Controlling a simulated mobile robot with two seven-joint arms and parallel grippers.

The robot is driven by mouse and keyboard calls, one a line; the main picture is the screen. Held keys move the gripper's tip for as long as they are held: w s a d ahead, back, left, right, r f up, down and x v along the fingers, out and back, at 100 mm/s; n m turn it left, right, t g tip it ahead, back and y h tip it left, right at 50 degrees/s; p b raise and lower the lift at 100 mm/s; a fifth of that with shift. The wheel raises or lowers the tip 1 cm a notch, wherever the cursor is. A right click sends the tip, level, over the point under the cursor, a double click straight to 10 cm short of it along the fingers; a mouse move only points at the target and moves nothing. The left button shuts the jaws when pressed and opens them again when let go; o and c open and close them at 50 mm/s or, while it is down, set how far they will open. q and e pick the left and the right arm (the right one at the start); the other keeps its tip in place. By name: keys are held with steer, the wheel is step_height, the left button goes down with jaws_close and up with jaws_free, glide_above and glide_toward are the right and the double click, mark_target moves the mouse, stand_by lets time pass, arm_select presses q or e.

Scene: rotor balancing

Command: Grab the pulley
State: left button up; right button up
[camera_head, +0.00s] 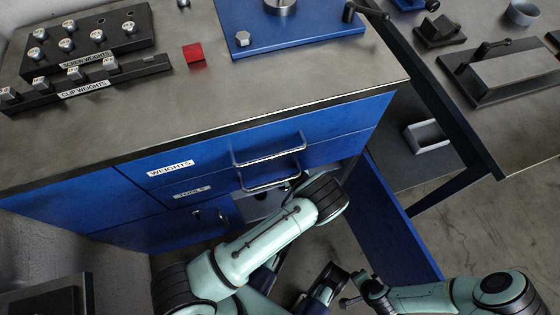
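I cannot make out a pulley for certain. The blue cabinet (140,220) under the bench has an open compartment at its right, below the drawers. Its blue door (395,225) stands swung out. My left arm reaches across the front to this opening. A dark part, likely my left gripper (294,184), shows beside the lower drawer handle; the wrist hides most of it, so its fingers cannot be read. A small pale patch inside the opening is too hidden to name. My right gripper (350,299) is low at the bottom centre, near the door's lower end; its fingers are unclear.
Drawers marked WEIGHTS (172,168) and TOOLS are shut, with bar handles (268,150). On the bench are weight racks (85,48), a red block (194,54) and a blue plate (290,42). A second table (500,130) stands right, with a grey tray (427,136) below.

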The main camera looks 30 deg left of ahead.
arm_select(q)
steer(key=shift+w+a+f, duration=0.1)
steer(key=shift+w+a, duration=0.05)
steer(key=shift+a, duration=0.05)
jaws_close()
steer(key=shift+r, duration=0.25)
